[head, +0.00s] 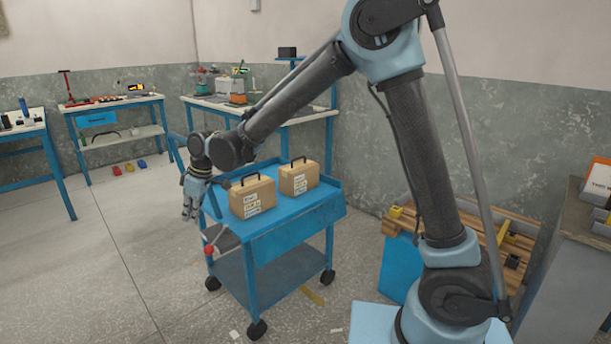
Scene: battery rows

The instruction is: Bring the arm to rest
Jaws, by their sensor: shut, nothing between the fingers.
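My arm reaches from the right across the picture in the head view. My gripper (189,212) hangs at its far end, fingers pointing down, beside the left edge of the blue cart (290,223). The gripper is shut and holds nothing. Two tan cases with dark handles stand upright on the cart top: a left case (252,198) with labels on its front, and a right case (299,177) just behind it. The gripper is apart from both cases.
The cart has a lower shelf and black casters. Workbenches (115,103) with tools line the back and left. A wooden pallet (470,240) and a grey cabinet (565,260) stand at the right. Small coloured bins (129,168) sit on the floor. Floor left of the cart is clear.

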